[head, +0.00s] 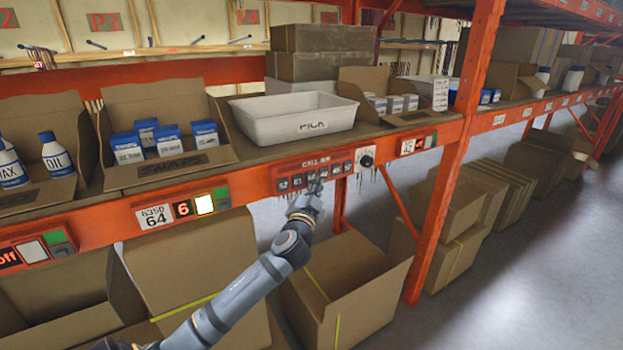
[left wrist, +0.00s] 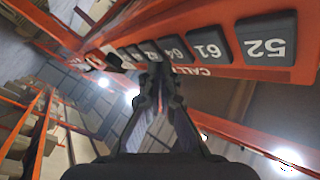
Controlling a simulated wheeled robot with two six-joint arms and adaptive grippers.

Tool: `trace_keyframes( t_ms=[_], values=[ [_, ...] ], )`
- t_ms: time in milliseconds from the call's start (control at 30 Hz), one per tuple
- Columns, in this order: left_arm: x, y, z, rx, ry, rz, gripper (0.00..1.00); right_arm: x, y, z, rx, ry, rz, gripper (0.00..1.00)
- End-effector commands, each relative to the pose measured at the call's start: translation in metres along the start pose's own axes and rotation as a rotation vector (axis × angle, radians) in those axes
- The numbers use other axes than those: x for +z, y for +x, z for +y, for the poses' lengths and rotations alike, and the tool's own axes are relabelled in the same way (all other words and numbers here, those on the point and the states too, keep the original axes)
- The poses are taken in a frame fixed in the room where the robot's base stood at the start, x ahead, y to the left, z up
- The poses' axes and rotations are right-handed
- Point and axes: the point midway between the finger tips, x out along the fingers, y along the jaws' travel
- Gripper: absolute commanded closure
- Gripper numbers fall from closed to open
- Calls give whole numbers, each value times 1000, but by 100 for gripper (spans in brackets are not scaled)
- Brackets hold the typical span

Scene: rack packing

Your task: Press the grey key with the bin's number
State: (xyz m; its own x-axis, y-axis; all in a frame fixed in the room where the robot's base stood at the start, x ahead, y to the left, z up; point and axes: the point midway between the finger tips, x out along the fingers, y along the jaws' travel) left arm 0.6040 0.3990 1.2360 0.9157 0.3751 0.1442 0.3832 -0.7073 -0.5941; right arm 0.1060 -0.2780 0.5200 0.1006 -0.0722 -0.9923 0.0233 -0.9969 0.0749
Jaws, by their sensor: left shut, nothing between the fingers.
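The call panel (head: 310,168) is on the orange shelf beam and carries a row of grey keys. In the left wrist view the keys appear upside down: 52 (left wrist: 266,47), 61 (left wrist: 209,47) and 64 (left wrist: 175,50), with smaller ones beyond. The label reading 64 (head: 155,217) is under the bin of blue and white boxes (head: 170,172), beside a red 6 and a lit white button. My left gripper (head: 315,188) is shut and empty at the row's middle. Its fingertips (left wrist: 159,72) overlap the keys near 64; I cannot tell if they touch.
A white PICK tote (head: 295,115) stands on the shelf above the panel. A black knob (head: 366,161) is on a pale plate right of the keys. An orange upright (head: 450,180) stands farther right. Open cardboard boxes (head: 345,290) sit below the beam.

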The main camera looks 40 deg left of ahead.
Motion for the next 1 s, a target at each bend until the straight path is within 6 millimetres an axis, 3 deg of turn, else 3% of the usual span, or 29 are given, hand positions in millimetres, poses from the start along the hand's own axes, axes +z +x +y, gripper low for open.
trace_keyframes(
  t_ms=[533, 1000],
  values=[
    [-24, -33, 24, 1, -3, 0, 100, 0, 1, 1, 1, 0, 0, 60],
    [-25, -35, 25, 0, 0, 0, 100, 0, 1, 1, 1, -1, 0, 60]
  ],
)
